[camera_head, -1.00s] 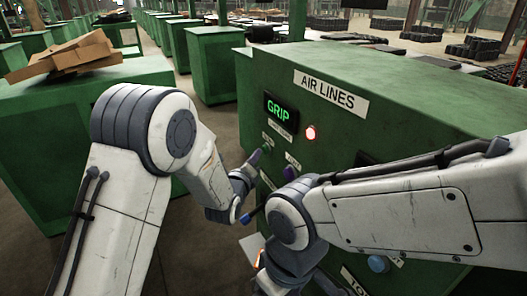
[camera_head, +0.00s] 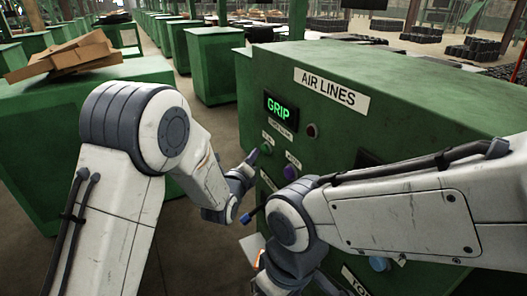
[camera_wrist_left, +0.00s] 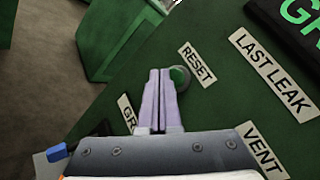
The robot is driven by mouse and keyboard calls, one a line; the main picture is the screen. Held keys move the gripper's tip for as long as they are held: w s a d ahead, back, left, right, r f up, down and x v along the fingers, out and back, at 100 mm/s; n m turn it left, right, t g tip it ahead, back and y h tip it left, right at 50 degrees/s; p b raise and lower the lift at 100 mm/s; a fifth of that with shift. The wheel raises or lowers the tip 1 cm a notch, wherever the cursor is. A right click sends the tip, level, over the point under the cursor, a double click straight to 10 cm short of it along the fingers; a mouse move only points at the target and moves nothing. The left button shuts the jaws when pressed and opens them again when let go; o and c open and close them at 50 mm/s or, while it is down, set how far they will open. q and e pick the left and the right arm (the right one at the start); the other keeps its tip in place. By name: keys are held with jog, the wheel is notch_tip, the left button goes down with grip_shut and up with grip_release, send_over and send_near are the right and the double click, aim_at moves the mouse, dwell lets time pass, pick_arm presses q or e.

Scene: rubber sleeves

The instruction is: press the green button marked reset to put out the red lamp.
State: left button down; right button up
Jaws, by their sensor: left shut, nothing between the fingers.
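The green button (camera_wrist_left: 180,76) sits beside the RESET label (camera_wrist_left: 197,64) in the left wrist view; it also shows in the head view (camera_head: 267,147). My left gripper (camera_wrist_left: 160,72) is shut and empty, its fingertips just beside the button and overlapping its edge in the picture. I cannot tell whether they touch it. In the head view my left gripper (camera_head: 252,156) is close to the panel. The lamp (camera_head: 312,130) on the panel is dark.
The green cabinet (camera_head: 400,85) carries an AIR LINES label (camera_head: 331,87) and a display reading GRIP (camera_head: 279,109). A purple button (camera_head: 290,172) is right of the green one. A bench with cardboard (camera_head: 75,55) stands at left.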

pick_arm(q)
jog(key=shift+a, duration=0.15)
jog(key=a, duration=0.1)
jog(key=s+a+b, duration=0.1)
jog(key=a, duration=0.1)
jog(key=s+a, duration=0.1)
jog(key=shift+a+b, duration=0.3)
dwell(0.5)
jog(key=s+d+f+n+g+y, duration=0.1)
jog(key=s+f+n+g, duration=0.1)
jog(key=s+n+g, duration=0.35)
jog(key=s+d+f+n+g+y, duration=0.1)
jog(key=s+d+f+n+g, duration=0.15)
jog(key=s+n, duration=0.65)
jog(key=s+a+n+g+y, duration=0.1)
jog(key=s+a+n+g, duration=0.2)
jog(key=s, duration=0.8)
jog(key=s+a+n+g+y, duration=0.2)
jog(key=s+n+g, duration=0.3)
jog(key=s, duration=0.7)
jog(key=shift+s+a+n, duration=0.3)
jog(key=shift+a+n, duration=0.15)
jog(key=shift+a, duration=0.4)
